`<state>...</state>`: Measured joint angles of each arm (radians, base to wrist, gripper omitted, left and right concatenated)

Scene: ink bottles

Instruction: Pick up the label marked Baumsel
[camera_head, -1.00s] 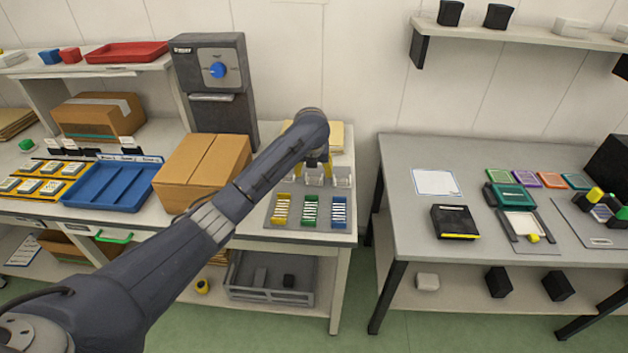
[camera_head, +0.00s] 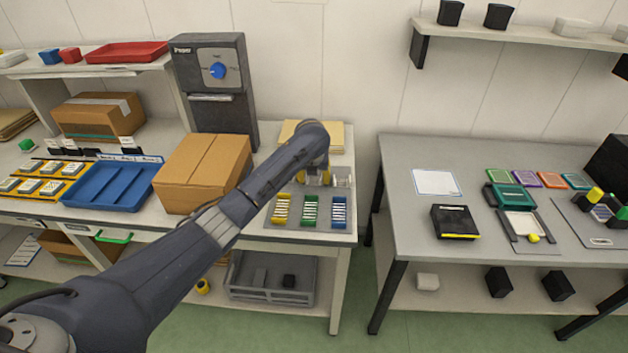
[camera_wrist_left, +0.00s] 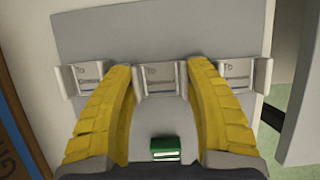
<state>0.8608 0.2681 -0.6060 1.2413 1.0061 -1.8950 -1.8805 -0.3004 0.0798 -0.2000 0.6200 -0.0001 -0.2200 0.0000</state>
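My left gripper (camera_head: 318,177) is over the grey tray (camera_head: 269,208) on the left table. In the left wrist view its yellow fingers (camera_wrist_left: 160,68) are spread wide apart, with nothing held between them. Three white label holders stand in a row there: one at the left (camera_wrist_left: 86,76), one in the middle (camera_wrist_left: 158,76) and one at the right (camera_wrist_left: 240,70). Each carries a small pale label with print too small to read, so I cannot tell which says Baumsel. The middle holder lies between the fingertips. My right gripper does not show.
Yellow (camera_head: 281,208), green (camera_head: 310,209) and blue (camera_head: 339,210) bins of pale slips stand on the tray's front. A cardboard box (camera_head: 205,172) is close on the left. Folders (camera_head: 335,132) lie behind. A gap separates the right table (camera_head: 400,225).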

